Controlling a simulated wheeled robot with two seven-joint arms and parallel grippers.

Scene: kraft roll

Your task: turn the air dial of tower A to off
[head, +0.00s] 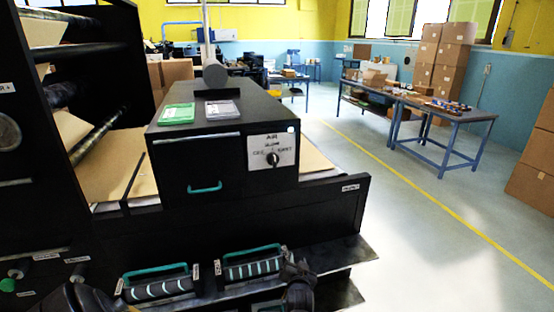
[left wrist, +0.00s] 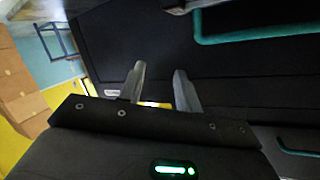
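The air dial (head: 273,158) is a small dark round knob on a white plate (head: 285,152). The plate is on the front of a black box (head: 215,170). "AIR" reads at its top; the smaller words around the knob are blurred, and I cannot tell the pointer's setting. My left gripper (left wrist: 156,76) shows in the left wrist view with two grey fingers apart and nothing between them. The dial is not recognisable in that view. In the head view, dark parts of my arms show low at the bottom edge, away from the dial; the right fingers cannot be made out.
A teal handle (head: 205,187) sticks out left of the dial plate. Two teal-handled units (head: 155,284) (head: 252,264) stand low in front. A green item (head: 177,114) and a grey item (head: 222,110) lie on the box. Floor (head: 400,230) to the right is clear.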

